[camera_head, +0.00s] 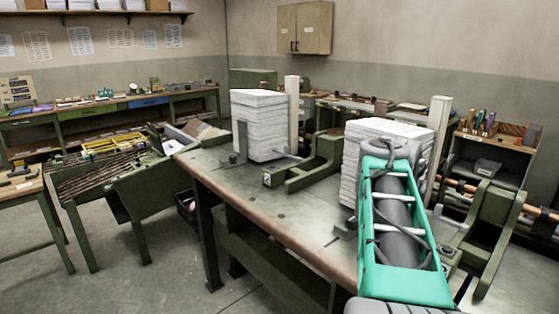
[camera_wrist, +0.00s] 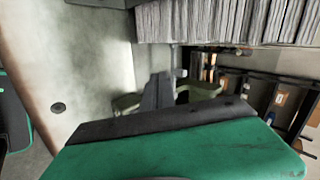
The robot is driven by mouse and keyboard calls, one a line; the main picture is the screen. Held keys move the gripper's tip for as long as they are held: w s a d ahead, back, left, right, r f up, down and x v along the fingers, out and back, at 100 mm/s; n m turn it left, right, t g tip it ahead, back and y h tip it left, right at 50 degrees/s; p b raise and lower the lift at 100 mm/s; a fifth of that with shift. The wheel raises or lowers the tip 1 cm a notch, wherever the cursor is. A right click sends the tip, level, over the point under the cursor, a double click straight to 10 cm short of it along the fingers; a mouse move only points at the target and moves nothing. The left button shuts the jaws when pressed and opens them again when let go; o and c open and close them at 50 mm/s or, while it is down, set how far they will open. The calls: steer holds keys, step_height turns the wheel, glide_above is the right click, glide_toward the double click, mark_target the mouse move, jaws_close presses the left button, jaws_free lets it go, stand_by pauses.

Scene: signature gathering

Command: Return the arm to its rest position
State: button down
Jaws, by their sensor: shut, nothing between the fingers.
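My arm (camera_head: 395,225), with a green shell and a grey core, rises from the lower right in the head view and covers part of the right paper stack. My gripper (camera_wrist: 158,88) shows in the wrist view as narrow grey fingers beyond the black-edged green housing. It is shut with nothing held. The fingers point toward green metal parts of the workbench. In the head view I cannot make out the fingers.
The workbench (camera_head: 225,180) carries a left paper stack (camera_head: 260,125) and a right paper stack (camera_head: 385,130), which also shows close by in the wrist view (camera_wrist: 225,20). Green clamp frames (camera_head: 310,165) stand beside them. A shelf (camera_head: 490,155) is at right. Open floor (camera_head: 150,275) lies at left.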

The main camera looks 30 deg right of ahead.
steer(key=w+a+f+n+t+y+p, duration=0.1)
steer(key=w+a+f+n+y, duration=0.15)
steer(key=a+n, duration=0.6)
steer(key=w+a+f+n+t+y+p, duration=0.1)
steer(key=w+a+f+n+y, duration=0.3)
steer(key=a, duration=0.8)
steer(key=s+a+f+n, duration=0.3)
steer(key=a+n, duration=0.3)
steer(key=a, duration=0.1)
steer(key=s+a+f+n+g+y+p, duration=0.1)
steer(key=s+a+f+n, duration=0.2)
steer(key=a+n, duration=0.3)
steer(key=s+a+f+n+g+y+p, duration=0.1)
steer(key=s+a+f+n, duration=0.2)
steer(key=a+n, duration=0.3)
steer(key=s+a, duration=0.1)
steer(key=a, duration=0.3)
steer(key=shift+s+f, duration=0.15)
steer(key=shift+f, duration=0.1)
